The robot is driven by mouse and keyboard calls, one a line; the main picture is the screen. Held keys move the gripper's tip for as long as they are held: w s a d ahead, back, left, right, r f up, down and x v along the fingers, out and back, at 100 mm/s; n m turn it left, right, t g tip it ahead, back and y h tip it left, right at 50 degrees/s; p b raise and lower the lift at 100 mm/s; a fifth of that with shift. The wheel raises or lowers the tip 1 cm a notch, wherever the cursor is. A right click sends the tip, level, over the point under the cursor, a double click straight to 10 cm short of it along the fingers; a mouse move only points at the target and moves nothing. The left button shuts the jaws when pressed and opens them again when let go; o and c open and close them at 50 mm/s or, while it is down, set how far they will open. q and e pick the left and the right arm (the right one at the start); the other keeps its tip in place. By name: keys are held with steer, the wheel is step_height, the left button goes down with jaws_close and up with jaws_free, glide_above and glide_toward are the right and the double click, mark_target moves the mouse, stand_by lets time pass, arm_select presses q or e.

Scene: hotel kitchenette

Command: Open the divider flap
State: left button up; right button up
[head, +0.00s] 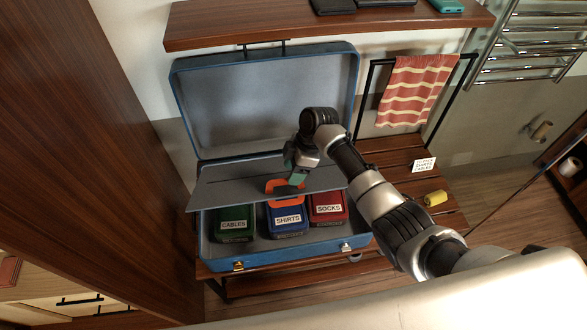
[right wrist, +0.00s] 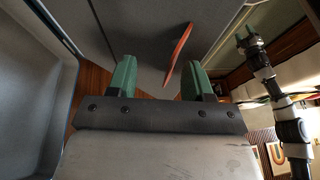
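The blue suitcase (head: 358,95) stands open on a slatted wooden rack, its lid leaning back. The grey divider flap (head: 235,187) is tilted partway up inside, its front edge above the packed pouches. An orange pull loop (head: 270,187) is at the flap's front edge. My right gripper (head: 294,178) is at the loop. In the right wrist view its green fingers (right wrist: 156,78) are apart, with the orange loop (right wrist: 178,52) between them, close to the right-hand finger. I cannot tell if they touch. My left gripper (right wrist: 247,38) appears only in the right wrist view, small and away from the suitcase.
Green CABLES (head: 234,225), blue SHIRTS (head: 288,219) and red SOCKS (head: 328,208) pouches lie in the suitcase. A wooden shelf (head: 330,22) hangs above the lid. A yellow roll (head: 436,198) and a label card (head: 424,166) sit on the rack at right. A tall wooden panel (head: 85,130) is at left.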

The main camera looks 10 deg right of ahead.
stand_by(0.4)
steer(key=v, duration=1)
steer(key=shift+d+r+b, duration=0.25)
steer(key=shift+r+b, duration=0.1)
steer(key=shift+b, duration=0.1)
